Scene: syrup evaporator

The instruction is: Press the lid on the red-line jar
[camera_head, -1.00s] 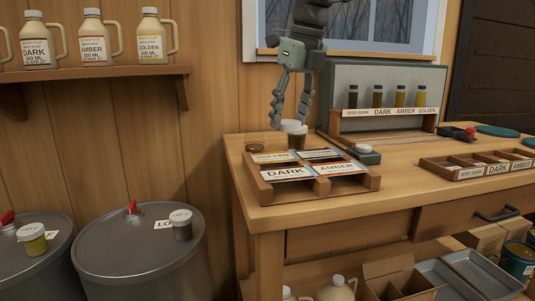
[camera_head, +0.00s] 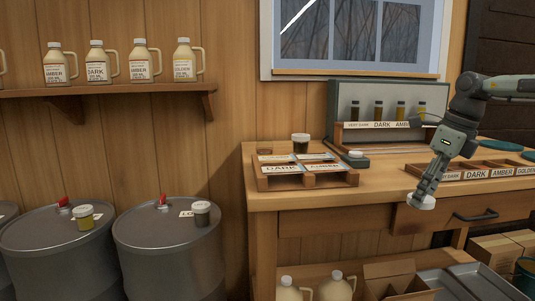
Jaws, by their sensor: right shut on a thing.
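My right gripper (camera_head: 424,190) hangs in front of the workbench at the right, pointing down, and is shut on a white round lid (camera_head: 421,202). A dark-filled jar (camera_head: 301,144) with a pale top stands at the back left of the bench, well apart from the gripper. Another jar (camera_head: 85,218) stands on the left drum and one more jar (camera_head: 202,214) on the right drum, both pale-topped. I cannot make out a red line on any jar. My left gripper is not in view.
A wooden rack with label cards (camera_head: 308,181) lies on the bench (camera_head: 400,166). A sample display box (camera_head: 385,95) stands behind. The bench front has a drawer handle (camera_head: 478,216).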

